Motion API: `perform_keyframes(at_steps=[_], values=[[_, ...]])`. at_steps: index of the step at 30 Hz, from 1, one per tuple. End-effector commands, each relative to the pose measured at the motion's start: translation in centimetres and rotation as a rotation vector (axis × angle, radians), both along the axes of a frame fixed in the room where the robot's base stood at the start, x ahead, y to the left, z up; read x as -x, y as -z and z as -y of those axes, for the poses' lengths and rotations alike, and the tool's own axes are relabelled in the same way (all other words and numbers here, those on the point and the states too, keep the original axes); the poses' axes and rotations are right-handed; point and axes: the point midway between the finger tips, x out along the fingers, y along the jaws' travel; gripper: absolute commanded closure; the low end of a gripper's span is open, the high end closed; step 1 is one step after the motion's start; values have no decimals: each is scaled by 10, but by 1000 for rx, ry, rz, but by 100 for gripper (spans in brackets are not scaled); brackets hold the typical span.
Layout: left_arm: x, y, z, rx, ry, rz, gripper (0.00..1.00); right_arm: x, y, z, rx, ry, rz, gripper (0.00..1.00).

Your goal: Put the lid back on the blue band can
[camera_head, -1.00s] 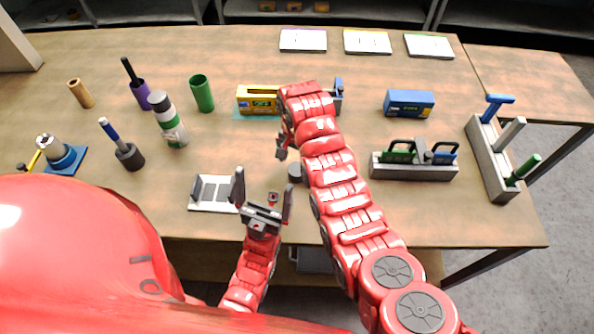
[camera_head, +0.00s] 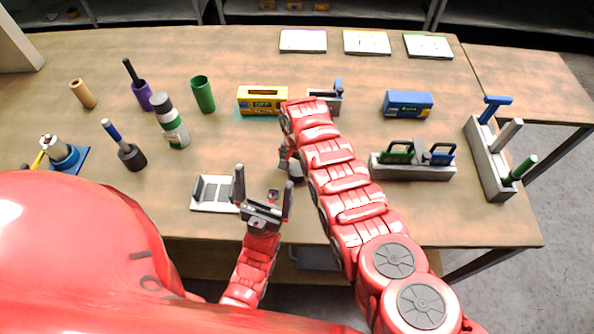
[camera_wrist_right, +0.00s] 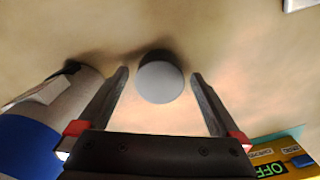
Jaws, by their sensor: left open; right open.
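A white can with a blue band (camera_wrist_right: 35,135) shows in part at the lower left of the right wrist view; in the head view I cannot make it out, and my right arm covers that area. A round grey piece, apparently the lid (camera_wrist_right: 160,82), lies on the table between the spread fingertips of my right gripper (camera_wrist_right: 160,85), not held. In the head view it shows as a small dark grey piece (camera_head: 296,174) beside my right arm. My right gripper (camera_head: 287,157) is open and partly hidden there. My left gripper (camera_head: 262,196) is open and empty near the front edge.
A light grey tray (camera_head: 215,207) lies left of my left gripper. A yellow box (camera_head: 262,92) stands behind my right gripper. A green-band bottle (camera_head: 176,139) and green cup (camera_head: 202,98) stand left. A grey rack (camera_head: 410,174) is right of my right arm.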

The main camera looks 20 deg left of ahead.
Motion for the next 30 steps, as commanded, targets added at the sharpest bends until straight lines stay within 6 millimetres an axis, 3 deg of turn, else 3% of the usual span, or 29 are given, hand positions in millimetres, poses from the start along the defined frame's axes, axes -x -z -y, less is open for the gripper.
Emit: perform_keyframes(at_steps=[13, 26, 30], values=[[0, 0, 0, 0, 0, 0, 0, 1, 2, 0, 2, 0, -1, 0], [0, 0, 0, 0, 0, 0, 0, 1, 2, 1, 1, 0, -1, 77], [0, 0, 0, 0, 0, 0, 0, 1, 2, 1, 1, 0, -1, 78]])
